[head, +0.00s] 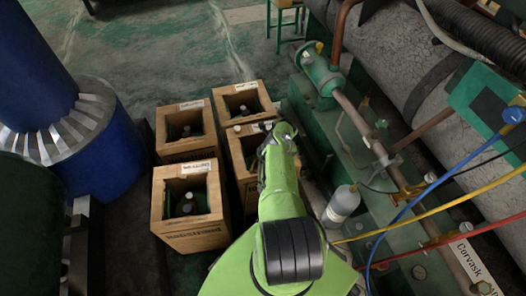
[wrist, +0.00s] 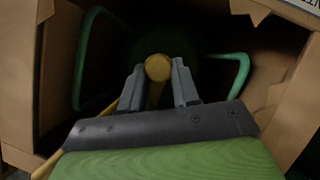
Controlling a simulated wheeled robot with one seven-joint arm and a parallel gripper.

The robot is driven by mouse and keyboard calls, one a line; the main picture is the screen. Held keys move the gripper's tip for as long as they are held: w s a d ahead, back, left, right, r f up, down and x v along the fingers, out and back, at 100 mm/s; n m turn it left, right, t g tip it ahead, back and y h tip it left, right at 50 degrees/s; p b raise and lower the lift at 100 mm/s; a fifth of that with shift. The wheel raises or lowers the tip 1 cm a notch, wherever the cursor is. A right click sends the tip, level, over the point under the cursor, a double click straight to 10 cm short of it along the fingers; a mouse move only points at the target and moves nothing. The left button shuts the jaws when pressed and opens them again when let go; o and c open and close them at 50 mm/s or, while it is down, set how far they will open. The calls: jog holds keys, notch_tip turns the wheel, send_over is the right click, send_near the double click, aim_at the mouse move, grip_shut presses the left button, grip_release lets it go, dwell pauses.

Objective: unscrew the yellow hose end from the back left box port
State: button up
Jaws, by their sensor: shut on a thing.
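The round yellow hose end (wrist: 157,68) sits between the two grey fingers of my gripper (wrist: 159,80) in the wrist view, and the fingers are closed on it. It is inside an open cardboard box (wrist: 60,60) with green handles on a dark cylinder. The port under the hose end is hidden, so I cannot tell whether the two are joined. In the head view my arm reaches over the right-hand box of the group (head: 238,158), and its fingertips are hidden. The yellow hose (head: 450,203) runs from the right and passes behind my arm.
Other open boxes (head: 188,238) with bottles stand close on the left and behind. Green machinery with pipes (head: 345,105) stands right of my arm. Blue (head: 425,190) and red (head: 450,240) hoses cross at right. A grey bottle (head: 343,203) stands beside my arm.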

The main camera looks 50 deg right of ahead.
jog(key=o, duration=1.1)
jog(key=p+v, duration=1.4)
jog(key=v, duration=0.1)
jog(key=shift+r+p, duration=0.4)
jog(key=w+f+m+h+b, duration=0.1)
jog(key=m, duration=0.1)
jog(key=w+a+f+m, duration=0.1)
jog(key=w+f+m, duration=0.1)
jog(key=w+f+m+g+h+b, duration=0.1)
jog(key=f+m, duration=0.1)
jog(key=shift+w+a+h+b, duration=0.25)
jog(key=shift+a+h+b, duration=0.05)
jog(key=shift+b, duration=0.05)
jog(key=w+f+m+b, duration=0.1)
jog(key=f+b, duration=0.2)
jog(key=f+m+g+h+b, duration=0.1)
jog(key=f+m+b, duration=0.1)
jog(key=f+b, duration=0.1)
jog(key=w+d+f+m+b, duration=0.1)
jog(key=f+b, duration=0.2)
jog(key=b, duration=0.1)
jog(key=shift+w+f+m+g+b, duration=0.2)
jog(key=shift+w+m+g+b, duration=0.1)
jog(key=shift+w+m+b, duration=0.1)
jog(key=shift+r, duration=0.1)
